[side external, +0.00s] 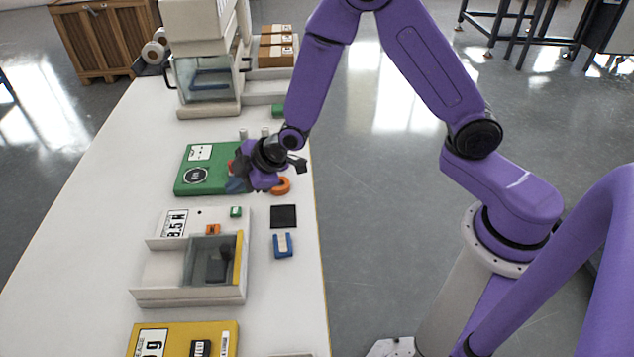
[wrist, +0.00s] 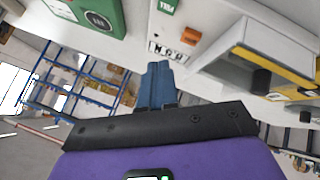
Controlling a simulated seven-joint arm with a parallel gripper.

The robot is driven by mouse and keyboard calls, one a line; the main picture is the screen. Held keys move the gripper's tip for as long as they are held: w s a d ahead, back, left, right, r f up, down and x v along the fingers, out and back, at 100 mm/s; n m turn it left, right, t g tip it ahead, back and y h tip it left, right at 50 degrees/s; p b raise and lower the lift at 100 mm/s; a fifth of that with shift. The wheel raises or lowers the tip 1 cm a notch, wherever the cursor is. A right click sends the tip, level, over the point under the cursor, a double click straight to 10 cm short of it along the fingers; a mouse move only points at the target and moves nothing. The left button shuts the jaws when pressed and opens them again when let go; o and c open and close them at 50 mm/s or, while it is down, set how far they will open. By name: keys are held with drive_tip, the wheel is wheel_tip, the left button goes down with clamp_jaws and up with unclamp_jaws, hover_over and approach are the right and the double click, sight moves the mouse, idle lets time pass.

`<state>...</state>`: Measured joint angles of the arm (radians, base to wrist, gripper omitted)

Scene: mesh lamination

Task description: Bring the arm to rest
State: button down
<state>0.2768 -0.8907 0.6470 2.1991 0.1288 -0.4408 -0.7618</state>
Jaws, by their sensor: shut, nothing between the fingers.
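My purple arm reaches in from the right in the side external view. My gripper (side external: 238,184) is over the right part of the green box (side external: 190,178), which has a round dial and a white label. In the wrist view the blue fingers of my gripper (wrist: 158,70) are together with nothing between them. The green box also shows at the top left of the wrist view (wrist: 110,15). Whether the gripper touches the box cannot be told.
Near the gripper are an orange ring (side external: 282,187), a black square (side external: 284,216) and a blue clip-like part (side external: 283,246). A white tray with a clear compartment (side external: 160,270) and a yellow box (side external: 165,335) lie in front. A white machine (side external: 205,50) stands behind.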

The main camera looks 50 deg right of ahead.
drive_tip(key=s+r+g, duration=0.3)
drive_tip(key=s+r, duration=0.2)
drive_tip(key=s, duration=0.5)
drive_tip(key=s+d+r+g+h, duration=0.2)
drive_tip(key=s+d+r, duration=0.2)
drive_tip(key=s+d, duration=0.3)
drive_tip(key=s+d+r+m+g+h, duration=0.1)
drive_tip(key=s+d+r, duration=0.3)
drive_tip(key=s+d, duration=0.4)
drive_tip(key=s+g, duration=0.1)
drive_tip(key=s, duration=0.6)
drive_tip(key=shift+s+m+h, duration=0.3)
drive_tip(key=shift+h, duration=0.1)
drive_tip(key=shift+r, duration=0.1)
